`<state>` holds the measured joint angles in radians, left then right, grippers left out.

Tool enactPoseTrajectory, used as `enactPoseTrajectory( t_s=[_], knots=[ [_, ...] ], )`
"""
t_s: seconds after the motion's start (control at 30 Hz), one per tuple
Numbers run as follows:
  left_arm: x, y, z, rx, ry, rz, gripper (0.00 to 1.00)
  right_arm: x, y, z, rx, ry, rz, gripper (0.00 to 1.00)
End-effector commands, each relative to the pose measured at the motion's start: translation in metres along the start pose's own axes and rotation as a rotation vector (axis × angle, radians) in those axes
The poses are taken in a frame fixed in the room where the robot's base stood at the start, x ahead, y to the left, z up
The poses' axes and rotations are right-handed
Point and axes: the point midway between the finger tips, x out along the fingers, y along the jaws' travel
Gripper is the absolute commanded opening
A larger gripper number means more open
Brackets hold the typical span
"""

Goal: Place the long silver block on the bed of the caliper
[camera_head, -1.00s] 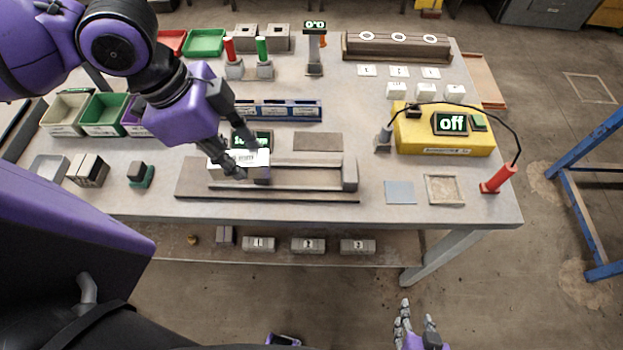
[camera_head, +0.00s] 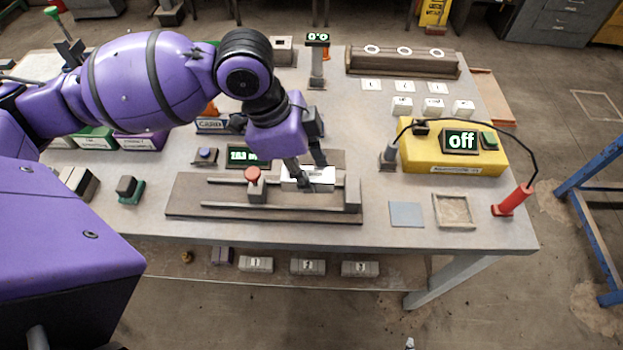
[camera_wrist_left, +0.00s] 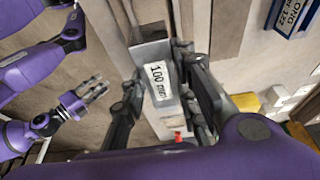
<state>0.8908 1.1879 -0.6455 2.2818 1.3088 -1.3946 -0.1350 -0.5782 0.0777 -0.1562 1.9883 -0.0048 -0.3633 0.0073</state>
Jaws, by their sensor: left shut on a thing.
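A long silver block (camera_head: 308,180) with a white "100 mm" label, clear in the left wrist view (camera_wrist_left: 158,82), is between the fingers of my left gripper (camera_head: 307,172). My left gripper (camera_wrist_left: 165,92) is shut on it from both sides. The block is lengthwise over the caliper bed (camera_head: 230,196), between the red-knobbed slider (camera_head: 255,183) and the fixed end jaw (camera_head: 352,193). I cannot tell whether it touches the bed. The caliper display (camera_head: 240,156) is lit, partly hidden. My right gripper (camera_wrist_left: 87,97) is empty, fingers apart, well away in the left wrist view.
A yellow box (camera_head: 450,155) reading "off", with a cable to a red probe (camera_head: 515,199), is at the right. A blue-grey plate (camera_head: 406,214) and a framed square (camera_head: 453,211) lie near the front edge. Several grey blocks (camera_head: 308,267) sit on the lower shelf.

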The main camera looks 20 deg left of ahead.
Motion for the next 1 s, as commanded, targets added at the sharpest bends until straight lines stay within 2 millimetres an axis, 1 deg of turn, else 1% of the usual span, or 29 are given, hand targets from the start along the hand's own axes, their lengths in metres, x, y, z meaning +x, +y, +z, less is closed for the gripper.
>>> enactPoseTrajectory(
  t_s=[0.17,0.23,0.33,0.43,0.73,1.0],
  knots=[
    [0.008,-0.004,-0.004,0.0,0.003,-0.003,0.0,0.0,0.0,-0.002,-0.001,0.004,-0.001,0.4],
    [0.015,-0.006,-0.006,0.001,0.003,0.0,0.0,0.001,-0.001,-0.001,-0.001,0.004,-0.001,0.4],
    [0.031,-0.006,0.0,-0.002,0.0,0.001,0.0,0.002,-0.001,0.001,-0.002,0.001,-0.002,0.4],
    [0.042,-0.006,0.003,-0.001,0.001,-0.002,0.0,0.003,-0.001,0.002,-0.004,-0.001,-0.002,0.4],
    [0.043,-0.006,0.003,0.001,0.002,-0.004,0.0,0.004,-0.001,0.001,-0.004,0.001,-0.003,0.4],
    [0.05,-0.006,0.006,0.001,0.002,-0.004,0.0,0.003,-0.001,0.001,-0.004,0.0,-0.003,0.4]
  ],
)
